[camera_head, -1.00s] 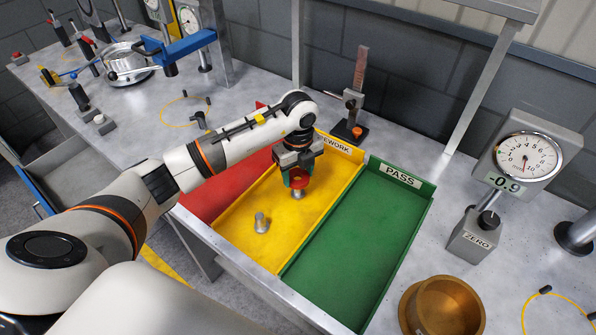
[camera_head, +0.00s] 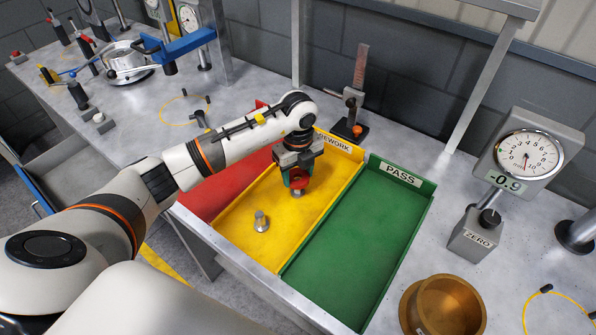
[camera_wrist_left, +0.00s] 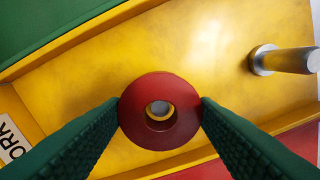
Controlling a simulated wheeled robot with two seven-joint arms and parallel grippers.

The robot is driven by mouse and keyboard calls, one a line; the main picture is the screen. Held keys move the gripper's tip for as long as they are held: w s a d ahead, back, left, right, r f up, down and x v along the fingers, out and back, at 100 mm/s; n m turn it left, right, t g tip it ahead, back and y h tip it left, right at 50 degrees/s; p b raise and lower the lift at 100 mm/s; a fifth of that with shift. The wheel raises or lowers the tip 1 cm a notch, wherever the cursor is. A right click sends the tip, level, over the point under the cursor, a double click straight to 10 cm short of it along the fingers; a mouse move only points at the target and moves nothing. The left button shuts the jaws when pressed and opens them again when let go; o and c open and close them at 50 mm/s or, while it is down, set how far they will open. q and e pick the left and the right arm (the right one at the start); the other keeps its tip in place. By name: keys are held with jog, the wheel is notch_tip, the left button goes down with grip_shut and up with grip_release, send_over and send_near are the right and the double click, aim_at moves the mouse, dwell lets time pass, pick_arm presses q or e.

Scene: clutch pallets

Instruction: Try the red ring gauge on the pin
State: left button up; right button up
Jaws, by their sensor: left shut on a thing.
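The red ring gauge (camera_head: 299,182) is in the yellow REWORK tray area, held flat between the fingers of my left gripper (camera_head: 298,173). The wrist view shows the dark green fingers shut on opposite sides of the ring (camera_wrist_left: 131,112). A grey metal pin (camera_head: 297,193) shows just below the ring. Its round top (camera_wrist_left: 158,108) shows through the ring's hole, a little off its centre. I cannot tell whether the ring is around the pin or just above it. A second grey pin (camera_head: 261,223) stands apart in the same tray, also in the wrist view (camera_wrist_left: 285,60).
The yellow tray (camera_head: 240,205) lies between a red tray (camera_head: 215,190) and the green PASS tray (camera_head: 355,240). A dial gauge (camera_head: 525,155) stands at right, near a brown bowl (camera_head: 440,305). A small stand with a scale (camera_head: 355,105) is behind the trays.

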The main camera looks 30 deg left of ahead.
aim_at(298, 180)
pick_arm(q)
jog(key=o, duration=1.7)
jog(key=shift+o, duration=0.2)
jog(key=shift+r, duration=0.15)
notch_tip(298, 180, up, 9)
jog(key=p, duration=0.6)
